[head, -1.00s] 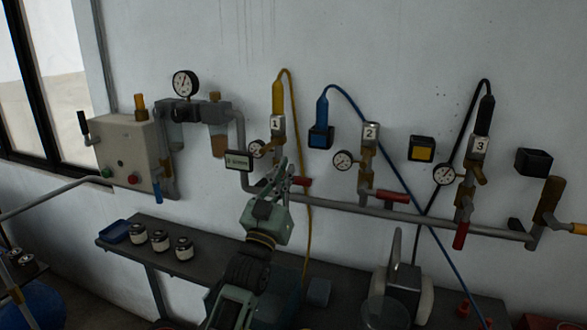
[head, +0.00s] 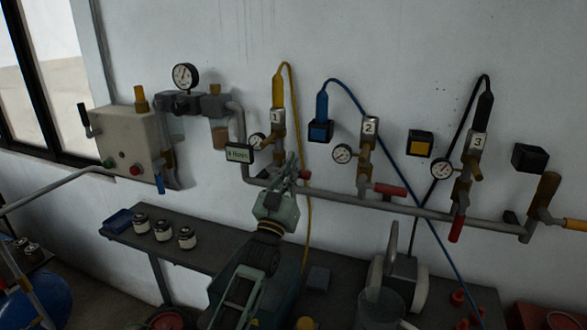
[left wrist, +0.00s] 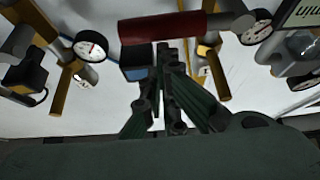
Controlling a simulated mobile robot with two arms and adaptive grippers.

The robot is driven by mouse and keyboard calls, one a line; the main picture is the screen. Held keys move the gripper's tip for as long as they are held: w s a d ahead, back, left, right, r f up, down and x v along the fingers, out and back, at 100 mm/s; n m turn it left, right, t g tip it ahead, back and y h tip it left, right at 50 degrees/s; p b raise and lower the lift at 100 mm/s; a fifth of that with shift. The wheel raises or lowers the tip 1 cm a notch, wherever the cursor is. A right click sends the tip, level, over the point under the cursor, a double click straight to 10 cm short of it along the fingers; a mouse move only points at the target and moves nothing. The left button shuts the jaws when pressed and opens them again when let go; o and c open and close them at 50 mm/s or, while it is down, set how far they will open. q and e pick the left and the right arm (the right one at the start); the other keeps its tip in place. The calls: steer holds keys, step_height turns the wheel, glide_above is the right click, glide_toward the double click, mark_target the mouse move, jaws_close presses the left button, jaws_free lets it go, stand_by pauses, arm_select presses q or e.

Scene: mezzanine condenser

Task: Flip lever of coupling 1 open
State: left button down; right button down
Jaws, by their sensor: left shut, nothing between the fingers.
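Coupling 1 (head: 278,117) carries a "1" tag, with a yellow hose end plugged in from above. Its red lever (head: 304,176) sits low by the pipe, mostly hidden behind my left gripper (head: 290,167) in the head view. In the left wrist view the red lever (left wrist: 162,27) lies crosswise just beyond the shut fingertips (left wrist: 163,50). The fingers are not around it; I cannot tell whether they touch it. My left gripper is empty. My right gripper is out of view.
A grey pipe (head: 340,194) runs along the wall. Coupling 2 (head: 369,128) has its red lever (head: 390,190) sideways; coupling 3 (head: 478,144) has its lever (head: 456,229) hanging down. A small display (head: 239,153) is left of coupling 1. A bench (head: 210,245) stands below.

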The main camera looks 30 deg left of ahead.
mark_target(303, 175)
arm_select(q)
steer(key=shift+f+m+h+b, duration=0.3)
steer(key=shift+m+h, duration=0.1)
steer(key=shift+m, duration=0.2)
steer(key=shift+d+f+m, duration=0.15)
steer(key=shift+f+m, duration=0.05)
steer(key=shift+m, duration=0.2)
step_height(303, 175, down, 4)
steer(key=m+h+b, duration=0.1)
steer(key=m+h, duration=0.1)
steer(key=m, duration=0.1)
steer(key=m+h+b, duration=0.2)
steer(key=m+h, duration=0.1)
steer(key=m, duration=0.1)
steer(key=shift+d+r, duration=0.1)
steer(key=shift+d, duration=0.05)
steer(key=s+a+f+m+g+h, duration=0.1)
steer(key=a+f+m+g+h, duration=0.3)
steer(key=m, duration=1.1)
steer(key=shift+a+f+g+h, duration=0.4)
steer(key=shift+a+f+g, duration=0.35)
steer(key=shift+f+g, duration=0.75)
steer(key=shift+s+f, duration=0.1)
steer(key=shift+f, duration=0.05)
